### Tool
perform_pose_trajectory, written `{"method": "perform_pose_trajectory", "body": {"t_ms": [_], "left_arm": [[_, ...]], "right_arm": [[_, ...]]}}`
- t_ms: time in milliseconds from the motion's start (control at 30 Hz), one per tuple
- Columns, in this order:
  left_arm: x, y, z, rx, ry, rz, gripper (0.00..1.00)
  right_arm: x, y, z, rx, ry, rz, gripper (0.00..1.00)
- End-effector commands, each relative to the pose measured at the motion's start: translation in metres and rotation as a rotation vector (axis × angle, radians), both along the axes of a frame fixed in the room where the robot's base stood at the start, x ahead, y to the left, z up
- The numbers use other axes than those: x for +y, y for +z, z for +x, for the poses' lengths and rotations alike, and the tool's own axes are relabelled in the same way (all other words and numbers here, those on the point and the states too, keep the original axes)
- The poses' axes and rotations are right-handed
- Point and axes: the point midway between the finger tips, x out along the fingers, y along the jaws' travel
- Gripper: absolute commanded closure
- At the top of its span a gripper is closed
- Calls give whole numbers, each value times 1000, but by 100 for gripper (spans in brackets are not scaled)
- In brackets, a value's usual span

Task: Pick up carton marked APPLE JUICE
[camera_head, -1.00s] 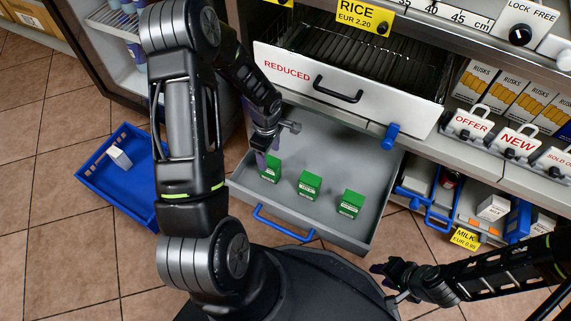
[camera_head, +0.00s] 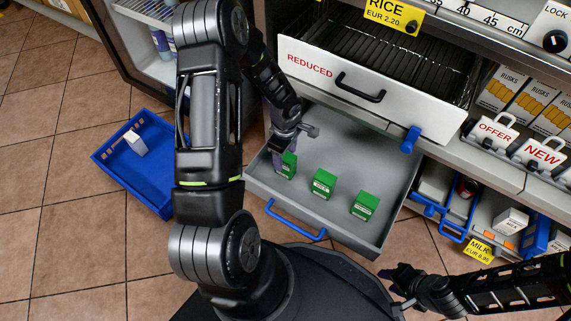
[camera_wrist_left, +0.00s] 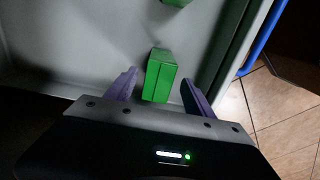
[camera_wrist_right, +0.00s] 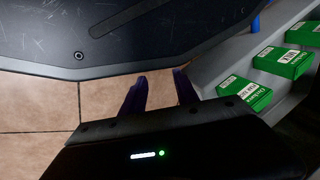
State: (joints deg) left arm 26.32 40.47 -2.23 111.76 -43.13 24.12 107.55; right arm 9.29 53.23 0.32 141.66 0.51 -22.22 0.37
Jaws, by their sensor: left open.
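Three green cartons stand in a row in the open lower grey drawer: a left one (camera_head: 288,166), a middle one (camera_head: 323,183) and a right one (camera_head: 365,206). Their small labels are too small or blurred to read for certain. My left gripper (camera_head: 280,157) is at the left carton and partly hides it. In the left wrist view, the open left gripper (camera_wrist_left: 159,82) has its fingers on either side of this carton (camera_wrist_left: 160,76), with gaps visible. My right gripper (camera_head: 392,286) is open and empty over the floor, right of the drawer front.
The drawer (camera_head: 345,238) has a blue front handle (camera_head: 295,220). A white REDUCED drawer (camera_head: 400,98) juts out above it. A blue crate (camera_head: 150,185) with a white box in it lies on the floor at left. Shelves with RUSKS boxes (camera_head: 530,99) stand at right.

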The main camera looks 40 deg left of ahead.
Motion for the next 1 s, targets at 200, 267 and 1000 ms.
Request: {"method": "perform_pose_trajectory", "body": {"t_ms": [200, 267, 1000], "left_arm": [[1, -37, 2, 2, 1, -2, 38], [1, -41, 2, 2, 0, -1, 38], [1, -42, 2, 0, 1, -1, 46]], "right_arm": [[1, -22, 2, -6, -3, -1, 64], [1, -23, 3, -8, -4, -1, 64], [1, -22, 4, -10, -5, -2, 64]]}}
